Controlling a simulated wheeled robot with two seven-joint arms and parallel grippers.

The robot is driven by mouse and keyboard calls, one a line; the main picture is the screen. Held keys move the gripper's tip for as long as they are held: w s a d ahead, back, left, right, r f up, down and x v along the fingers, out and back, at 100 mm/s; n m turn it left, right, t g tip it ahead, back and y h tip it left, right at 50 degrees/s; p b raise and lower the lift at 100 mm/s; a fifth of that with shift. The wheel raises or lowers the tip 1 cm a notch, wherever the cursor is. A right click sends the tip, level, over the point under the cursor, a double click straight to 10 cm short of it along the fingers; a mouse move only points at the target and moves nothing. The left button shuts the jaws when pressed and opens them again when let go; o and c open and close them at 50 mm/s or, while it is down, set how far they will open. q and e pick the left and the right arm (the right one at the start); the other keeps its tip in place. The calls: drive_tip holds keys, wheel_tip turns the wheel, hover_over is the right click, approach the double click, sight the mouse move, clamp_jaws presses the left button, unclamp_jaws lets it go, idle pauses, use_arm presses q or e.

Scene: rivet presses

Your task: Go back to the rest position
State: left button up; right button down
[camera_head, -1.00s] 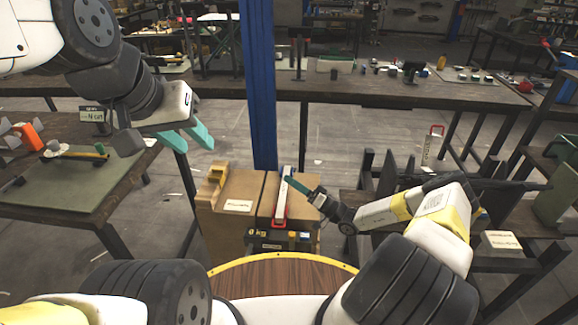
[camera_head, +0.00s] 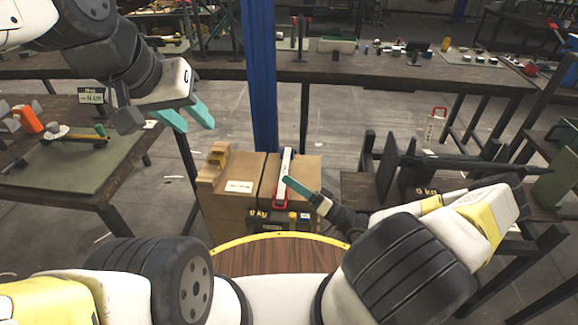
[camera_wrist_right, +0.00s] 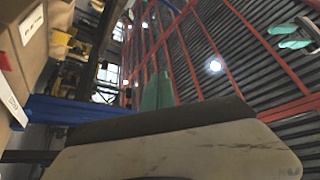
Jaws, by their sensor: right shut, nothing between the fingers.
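My left gripper (camera_head: 192,117) hangs at the upper left in the head view. Its two teal fingers are apart, with nothing between them. It also shows at the upper right of the right wrist view (camera_wrist_right: 294,37). My right gripper (camera_head: 296,188) is low in the centre of the head view, in front of the cardboard boxes (camera_head: 238,190). Its teal fingers are together and empty. They also show in the middle of the right wrist view (camera_wrist_right: 158,90), pointing up toward the ceiling.
A blue post (camera_head: 262,90) stands just behind the boxes. A red and white bar (camera_head: 284,170) lies on the boxes. A workbench with a green mat (camera_head: 75,170) is at left, and a dark rack (camera_head: 425,172) is at right. A long bench (camera_head: 370,76) spans the back.

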drive_tip(key=s+r+n+g+h, duration=0.4)
drive_tip(key=s+g, duration=0.4)
drive_tip(key=g, duration=0.4)
drive_tip(key=s+d+r+m+t+h, duration=0.2)
drive_tip(key=d+r+h, duration=0.1)
drive_tip(key=r, duration=0.6)
drive_tip(key=s+d+r+m+t+h, duration=0.2)
drive_tip(key=s+d+r+h, duration=0.1)
drive_tip(key=r, duration=0.6)
drive_tip(key=s+d+r+m+t+h, duration=0.2)
drive_tip(key=d+r+t+h, duration=0.1)
drive_tip(key=r+h, duration=0.4)
wheel_tip(320, 180, up, 3)
drive_tip(key=shift+s+d+f, duration=0.1)
drive_tip(key=shift+s+d, duration=0.15)
drive_tip(key=shift+d, duration=0.4)
drive_tip(key=shift+w, duration=0.15)
